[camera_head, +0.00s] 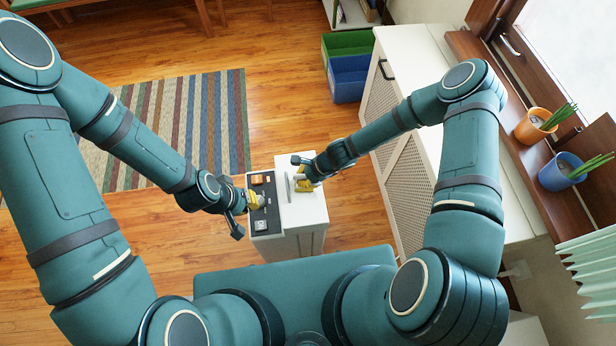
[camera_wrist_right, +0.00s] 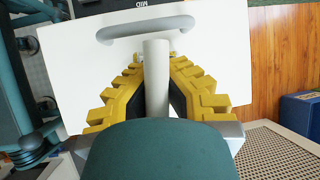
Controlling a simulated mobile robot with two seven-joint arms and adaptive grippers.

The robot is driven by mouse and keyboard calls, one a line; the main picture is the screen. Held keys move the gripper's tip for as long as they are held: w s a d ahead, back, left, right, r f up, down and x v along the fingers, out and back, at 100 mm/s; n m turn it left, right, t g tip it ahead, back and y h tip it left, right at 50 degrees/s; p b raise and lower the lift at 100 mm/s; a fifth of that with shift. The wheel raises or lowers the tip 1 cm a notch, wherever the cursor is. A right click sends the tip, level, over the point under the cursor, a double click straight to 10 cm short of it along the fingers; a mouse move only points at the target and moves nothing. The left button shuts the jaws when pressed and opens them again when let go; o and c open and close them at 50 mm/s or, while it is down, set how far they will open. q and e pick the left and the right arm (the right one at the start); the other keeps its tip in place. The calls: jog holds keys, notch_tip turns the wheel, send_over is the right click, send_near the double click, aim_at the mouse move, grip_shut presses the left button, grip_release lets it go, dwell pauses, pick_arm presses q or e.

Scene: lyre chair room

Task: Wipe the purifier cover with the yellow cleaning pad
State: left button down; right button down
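The purifier cover (camera_head: 308,211) is a plain white panel on top of a white cabinet, and it fills much of the right wrist view (camera_wrist_right: 85,60). A pale grey handle (camera_wrist_right: 155,65) with a crossbar and a post stands at it. My right gripper (camera_wrist_right: 157,75) has its yellow fingers on both sides of the post, with their dark inner pads against it. My left gripper (camera_head: 254,200) is at the left side of the cabinet, over a dark strip. Yellow shows there, but I cannot tell the cleaning pad from yellow fingertips.
The dark strip (camera_head: 272,222) beside the cover bears a small orange item (camera_head: 258,180) and a pale block (camera_head: 262,225). A perforated white cabinet (camera_head: 405,170) stands to the right, with green (camera_head: 347,43) and blue (camera_head: 348,78) bins behind.

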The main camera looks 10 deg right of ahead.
jog(key=shift+s+a+f, duration=0.1)
jog(key=shift+a, duration=1)
jog(key=shift+s, duration=1.2)
jog(key=shift+d+r+p, duration=0.2)
jog(key=shift+d+p, duration=0.2)
jog(key=shift+d, duration=1.2)
jog(key=shift+w+d+f, duration=0.1)
jog(key=shift+d+f, duration=0.05)
jog(key=shift+d, duration=1.55)
notch_tip(320, 180, up, 6)
jog(key=p, duration=0.4)
jog(key=shift+p, duration=0.3)
